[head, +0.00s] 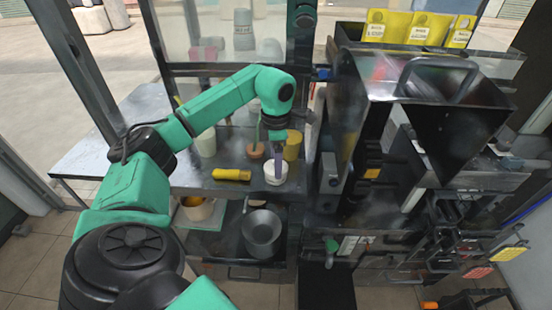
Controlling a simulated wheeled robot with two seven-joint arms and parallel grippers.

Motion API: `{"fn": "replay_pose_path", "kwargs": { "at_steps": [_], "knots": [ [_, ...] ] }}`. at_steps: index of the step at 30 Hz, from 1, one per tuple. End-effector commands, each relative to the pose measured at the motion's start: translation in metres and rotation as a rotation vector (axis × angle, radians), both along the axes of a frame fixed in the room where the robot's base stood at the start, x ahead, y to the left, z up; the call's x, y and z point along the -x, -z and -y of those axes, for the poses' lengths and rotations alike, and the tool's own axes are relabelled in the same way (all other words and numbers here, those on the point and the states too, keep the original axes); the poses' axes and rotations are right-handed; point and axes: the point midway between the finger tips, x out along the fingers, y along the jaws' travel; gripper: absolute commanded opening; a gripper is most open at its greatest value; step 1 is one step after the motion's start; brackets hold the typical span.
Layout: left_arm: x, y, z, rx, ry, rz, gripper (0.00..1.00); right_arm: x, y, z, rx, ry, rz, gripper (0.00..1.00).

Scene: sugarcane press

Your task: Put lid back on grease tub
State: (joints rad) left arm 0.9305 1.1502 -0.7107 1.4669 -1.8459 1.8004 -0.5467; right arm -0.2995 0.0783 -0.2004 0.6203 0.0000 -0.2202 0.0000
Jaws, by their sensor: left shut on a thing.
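My left gripper (277,152) points down over the metal counter. It is shut on a pale lid at the top of a small round white tub (276,178). The lid and tub look almost like one piece from here, and I cannot tell whether the lid is seated or just above the rim. The fingers hide part of the lid. My right gripper is not in view.
A yellow-handled object (231,174) lies left of the tub. A yellow container (293,146) and a small terracotta pot (256,151) stand behind. A grey bowl (262,232) and a pot with amber contents (197,207) sit lower. The press (440,115) stands at right.

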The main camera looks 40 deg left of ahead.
Motion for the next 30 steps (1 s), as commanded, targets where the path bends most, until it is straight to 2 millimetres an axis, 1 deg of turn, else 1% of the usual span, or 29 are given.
{"fn": "replay_pose_path", "kwargs": {
  "at_steps": [26, 27, 28, 29, 30],
  "knots": [
    [-0.0001, 0.0006, -0.0002, 0.001, 0.000, 0.001, 0.22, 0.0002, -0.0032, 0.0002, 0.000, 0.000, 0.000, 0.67],
    [-0.0001, 0.0006, -0.0001, 0.001, 0.000, 0.001, 0.85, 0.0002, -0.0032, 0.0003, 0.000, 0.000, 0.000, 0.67],
    [-0.0001, 0.0006, -0.0002, 0.000, 0.000, 0.000, 0.96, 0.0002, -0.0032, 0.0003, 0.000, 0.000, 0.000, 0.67],
    [-0.0001, 0.0006, -0.0002, 0.000, 0.000, 0.000, 1.00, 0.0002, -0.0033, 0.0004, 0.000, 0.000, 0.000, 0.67],
    [-0.0001, 0.0006, -0.0002, 0.000, 0.000, 0.000, 1.00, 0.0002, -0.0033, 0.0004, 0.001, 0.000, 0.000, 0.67]
  ]
}}
